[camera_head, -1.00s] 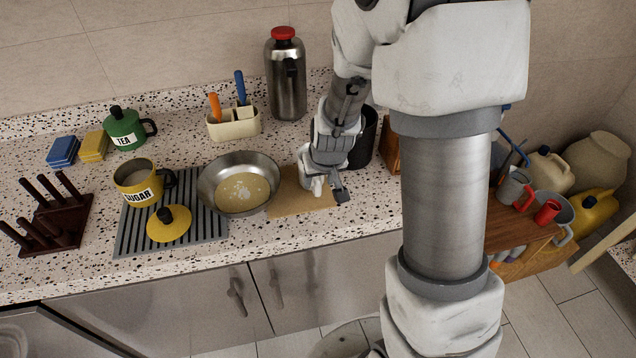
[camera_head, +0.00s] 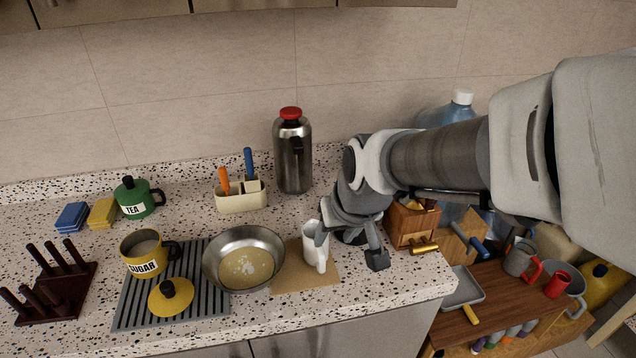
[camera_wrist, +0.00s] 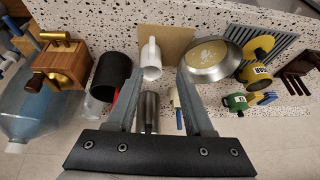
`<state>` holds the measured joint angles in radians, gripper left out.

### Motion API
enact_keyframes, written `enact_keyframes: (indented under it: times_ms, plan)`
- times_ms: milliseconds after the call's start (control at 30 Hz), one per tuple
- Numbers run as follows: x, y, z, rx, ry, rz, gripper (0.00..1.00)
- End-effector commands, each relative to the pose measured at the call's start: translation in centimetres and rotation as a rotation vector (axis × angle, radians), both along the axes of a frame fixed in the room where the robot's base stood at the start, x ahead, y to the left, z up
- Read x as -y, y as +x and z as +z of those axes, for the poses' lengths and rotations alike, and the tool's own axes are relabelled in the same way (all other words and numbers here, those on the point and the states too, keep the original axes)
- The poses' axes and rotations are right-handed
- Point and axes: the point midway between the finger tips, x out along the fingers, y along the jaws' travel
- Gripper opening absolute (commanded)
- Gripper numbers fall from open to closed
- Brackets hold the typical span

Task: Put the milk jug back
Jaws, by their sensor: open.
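The milk jug looks to be the white jug (camera_head: 314,248) standing upright on the tan board (camera_head: 290,281) near the counter's front edge. Its handle faces the front. My gripper (camera_head: 350,244) is open and empty, just right of the jug, with one finger close to the jug's upper right side. I cannot tell whether they touch. In the wrist view the jug (camera_wrist: 151,60) appears beyond and between the spread fingertips of my gripper (camera_wrist: 159,72).
A frying pan (camera_head: 244,262) stands left of the board, near a yellow SUGAR pot (camera_head: 143,256). A steel flask (camera_head: 293,155) stands behind. A wooden cart (camera_head: 490,293) stands at right.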

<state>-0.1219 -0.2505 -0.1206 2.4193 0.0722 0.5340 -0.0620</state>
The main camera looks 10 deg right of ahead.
Motion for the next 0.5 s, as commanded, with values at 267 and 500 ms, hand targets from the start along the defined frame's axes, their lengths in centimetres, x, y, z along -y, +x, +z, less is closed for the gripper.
enact_keyframes:
  times_ms: [267, 500]
  plan:
    - [0.6, -7.0, 5.5, 0.043, -0.024, -0.006, 0.52]
    - [1.0, -10.8, 7.0, 0.054, -0.058, -0.019, 0.52]
